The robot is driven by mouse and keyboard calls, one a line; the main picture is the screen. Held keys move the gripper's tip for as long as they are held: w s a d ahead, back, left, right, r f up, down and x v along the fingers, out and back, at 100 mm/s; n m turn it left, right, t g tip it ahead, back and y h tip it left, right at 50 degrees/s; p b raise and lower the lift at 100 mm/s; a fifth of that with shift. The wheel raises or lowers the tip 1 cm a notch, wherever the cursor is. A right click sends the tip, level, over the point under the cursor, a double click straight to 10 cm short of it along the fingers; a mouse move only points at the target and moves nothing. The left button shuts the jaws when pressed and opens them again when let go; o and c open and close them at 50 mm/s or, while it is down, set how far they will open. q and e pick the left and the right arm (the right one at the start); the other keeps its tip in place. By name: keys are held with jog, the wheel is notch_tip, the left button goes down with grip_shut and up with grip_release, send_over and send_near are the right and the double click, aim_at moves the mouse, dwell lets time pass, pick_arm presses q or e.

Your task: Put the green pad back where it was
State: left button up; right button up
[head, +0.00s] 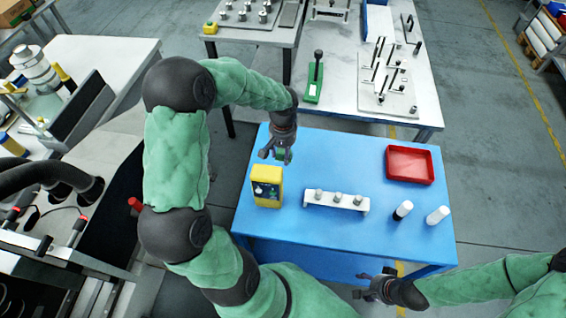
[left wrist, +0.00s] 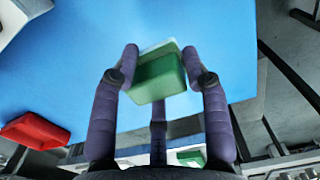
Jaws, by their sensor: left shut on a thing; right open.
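The green pad (left wrist: 160,78) is a small block with a pale layer on its far side, seen in the left wrist view between the fingers. My left gripper (left wrist: 165,75) is shut on it. In the head view my left gripper (head: 278,152) is above the back left part of the blue table (head: 330,253), and only a little of the pad (head: 284,155) shows beneath it. Whether the pad touches the table I cannot tell. My right gripper (head: 365,286) is open and empty, off the table's front edge.
A yellow device (head: 267,185) stands just in front of my left gripper. A white rack (head: 336,202) with several grey-topped pieces is mid-table. A red tray (head: 410,165), a black-and-white cylinder (head: 402,210) and a white cylinder (head: 438,215) are on the right. The back middle is clear.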

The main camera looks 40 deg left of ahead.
aim_at(283, 151)
pick_arm(q)
notch_tip(283, 151, down, 5)
jog(key=shift+f+b, duration=0.2)
jog(key=shift+b, duration=0.4)
jog(key=shift+r, duration=0.1)
jog(key=shift+f, duration=0.25)
jog(key=o, duration=1.1)
jog(key=shift+r, duration=0.15)
jog(key=shift+r, duration=0.3)
notch_tip(283, 151, up, 12)
jog(key=p, duration=0.2)
jog(key=shift+w+f+p, duration=0.15)
jog(key=shift+f+p, duration=0.05)
jog(key=shift+p, duration=0.15)
